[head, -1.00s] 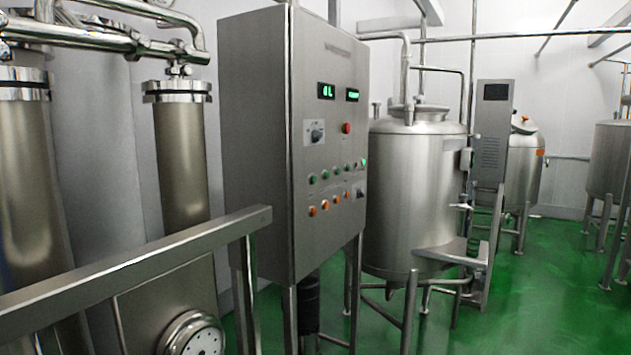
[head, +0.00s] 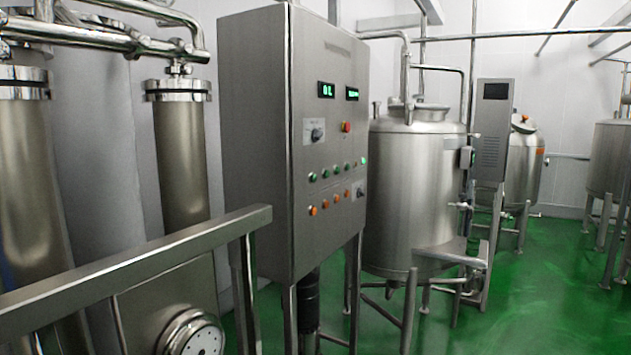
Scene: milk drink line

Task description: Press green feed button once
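The grey steel control cabinet (head: 326,225) stands in the middle of the head view, its button face turned to the right. A row of small green buttons (head: 324,174) crosses that face. The green one at the far right end (head: 364,161) looks brighter than the others. The labels are too small to read, so I cannot tell which is the feed button. A row of orange buttons (head: 324,205) sits below. A red button (head: 346,127) and a rotary switch (head: 316,134) sit above. Neither of my grippers is in view, and nothing touches the panel.
Two lit green displays (head: 327,90) are near the cabinet top. A steel rail (head: 140,262) crosses the lower left before tall cylinders (head: 182,165). A steel tank (head: 417,200) stands right of the cabinet. Green floor (head: 545,290) is open at the lower right.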

